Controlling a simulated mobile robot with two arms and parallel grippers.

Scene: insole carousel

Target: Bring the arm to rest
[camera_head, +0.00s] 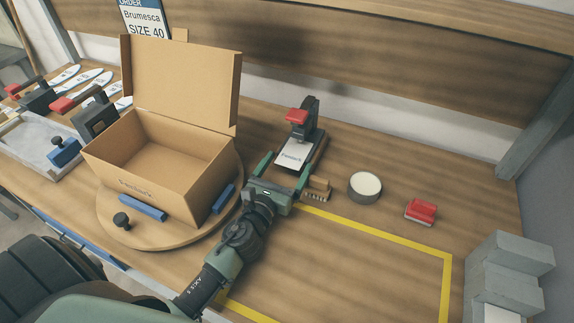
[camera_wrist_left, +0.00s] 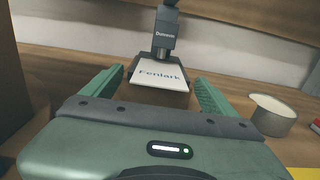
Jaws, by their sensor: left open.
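My left gripper (camera_head: 283,172) is green, open and empty, with its arm coming in from the lower left. Its two fingers point at a dark press with a red handle (camera_head: 297,116). A white card reading "Fenlark" (camera_head: 293,154) lies on the press, just ahead of the fingertips. In the left wrist view the open fingers (camera_wrist_left: 158,90) stand on either side of the card (camera_wrist_left: 160,72), with the press (camera_wrist_left: 165,35) behind it. I cannot tell whether the fingers touch the press. My right gripper is not in view.
An open, empty cardboard box (camera_head: 205,193) stands on a round wooden turntable (camera_head: 165,236) left of my arm. A brush (camera_head: 317,189), a round tin (camera_head: 365,186) and a red block (camera_head: 421,211) lie to the right. Grey blocks (camera_head: 510,275) stand far right. The yellow-taped area (camera_head: 370,270) looks clear.

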